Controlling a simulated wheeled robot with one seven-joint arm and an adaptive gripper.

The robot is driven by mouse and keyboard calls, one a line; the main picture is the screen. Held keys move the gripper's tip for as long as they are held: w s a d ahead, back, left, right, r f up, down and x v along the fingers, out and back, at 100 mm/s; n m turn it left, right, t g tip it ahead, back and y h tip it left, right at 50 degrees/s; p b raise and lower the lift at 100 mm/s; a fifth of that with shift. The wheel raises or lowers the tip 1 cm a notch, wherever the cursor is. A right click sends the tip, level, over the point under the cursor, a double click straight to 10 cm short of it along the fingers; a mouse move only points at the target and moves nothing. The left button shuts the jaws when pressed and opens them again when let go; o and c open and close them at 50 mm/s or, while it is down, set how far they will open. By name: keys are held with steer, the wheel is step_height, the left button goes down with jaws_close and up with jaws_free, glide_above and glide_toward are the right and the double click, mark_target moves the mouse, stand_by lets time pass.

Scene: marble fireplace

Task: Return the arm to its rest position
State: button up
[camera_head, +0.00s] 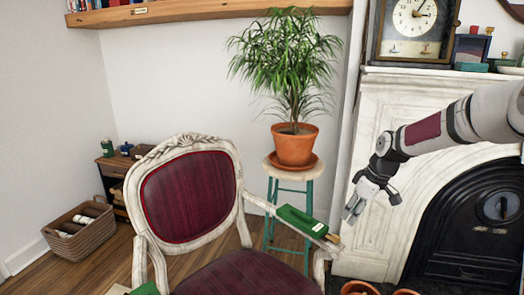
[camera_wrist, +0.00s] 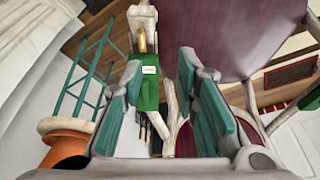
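My arm reaches in from the right in the head view, in front of the marble fireplace (camera_head: 376,118). My gripper (camera_head: 372,207) points down and left, with its fingers spread apart and nothing between them. It hangs to the right of the chair's armrest and clear of it. The wrist view shows the two finger pads of my gripper (camera_wrist: 160,72) well apart. A green box (camera_head: 302,221) lies on the armrest; it also shows in the wrist view (camera_wrist: 149,92), beyond the fingers.
An armchair (camera_head: 188,195) with dark red upholstery stands in the middle. A potted plant (camera_head: 295,146) sits on a teal-legged stool (camera_head: 311,174) behind the armrest. A clock (camera_head: 415,25) stands on the mantel. A wicker basket (camera_head: 80,232) is on the floor at left.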

steer(key=s+a+r+m+h, duration=0.1)
steer(key=s+a+r, duration=0.2)
steer(key=s+r, duration=0.35)
steer(key=s+a+r+m+g+h, duration=0.1)
steer(key=s+a+r+m, duration=0.15)
steer(key=s, duration=0.65)
steer(key=s+a+r+h, duration=0.25)
steer(key=s+r, duration=0.25)
steer(key=s, duration=0.3)
steer(key=s+a+m+y, duration=0.25)
steer(key=s+m, duration=0.25)
steer(key=s, duration=1.7)
step_height(320, 180, up, 16)
steer(key=t+p, duration=0.2)
steer(key=p, duration=1.3)
steer(key=shift+a+r+t, duration=0.2)
steer(key=shift+a+t, duration=0.05)
steer(key=shift+t, duration=0.05)
steer(key=shift+n, duration=0.25)
